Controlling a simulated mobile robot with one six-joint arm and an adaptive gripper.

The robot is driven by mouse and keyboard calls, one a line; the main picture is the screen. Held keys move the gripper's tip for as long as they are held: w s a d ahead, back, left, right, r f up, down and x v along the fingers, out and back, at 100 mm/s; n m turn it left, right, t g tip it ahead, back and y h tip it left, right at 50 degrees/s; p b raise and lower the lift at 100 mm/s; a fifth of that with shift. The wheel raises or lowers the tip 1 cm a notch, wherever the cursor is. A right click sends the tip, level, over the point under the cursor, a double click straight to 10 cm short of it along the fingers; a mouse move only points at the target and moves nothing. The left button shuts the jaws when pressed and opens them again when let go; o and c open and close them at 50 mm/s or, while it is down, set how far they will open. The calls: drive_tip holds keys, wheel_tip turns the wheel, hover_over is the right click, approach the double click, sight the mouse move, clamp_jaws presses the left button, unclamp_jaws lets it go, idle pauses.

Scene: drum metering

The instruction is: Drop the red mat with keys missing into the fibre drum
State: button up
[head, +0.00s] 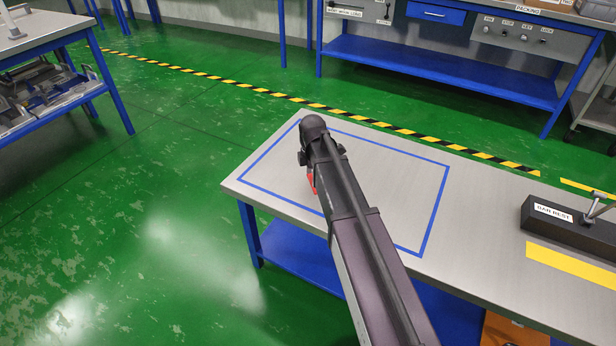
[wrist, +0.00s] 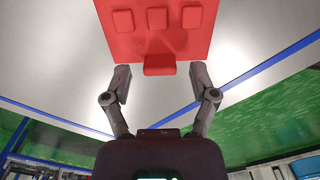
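The red mat (wrist: 170,42) lies on the metal table inside the blue outline. In the wrist view it fills the top middle, with three raised square keys in a row and a small red tab at its near edge. The rest of it is cut off. In the head view only a sliver of the red mat (head: 311,184) shows beside my arm. My gripper (wrist: 160,78) is open, its two fingers apart on either side of the tab, with visible gaps. My arm hides most of the spot in the head view. I see no fibre drum.
The table (head: 270,185) has a dark block labelled "BAR REST" (head: 560,217) on its right and a yellow stripe (head: 570,262) in front of it. A blue-framed bench (head: 440,70) stands at the back, another bench (head: 50,40) at the left. Green floor (head: 120,230) is open.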

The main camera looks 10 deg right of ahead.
drive_tip(key=shift+r, duration=0.15)
wheel_tip(320, 180, up, 12)
drive_tip(key=p, duration=1.2)
idle(0.4)
idle(0.6)
drive_tip(key=shift+s, duration=0.15)
drive_tip(key=s+d+m, duration=0.3)
drive_tip(key=s+m, duration=0.6)
drive_tip(key=m, duration=0.1)
drive_tip(key=s+d+m, duration=0.3)
drive_tip(key=s+m, duration=0.6)
drive_tip(key=s, duration=0.1)
drive_tip(key=shift+s+d+m, duration=0.15)
drive_tip(key=shift+m, duration=0.25)
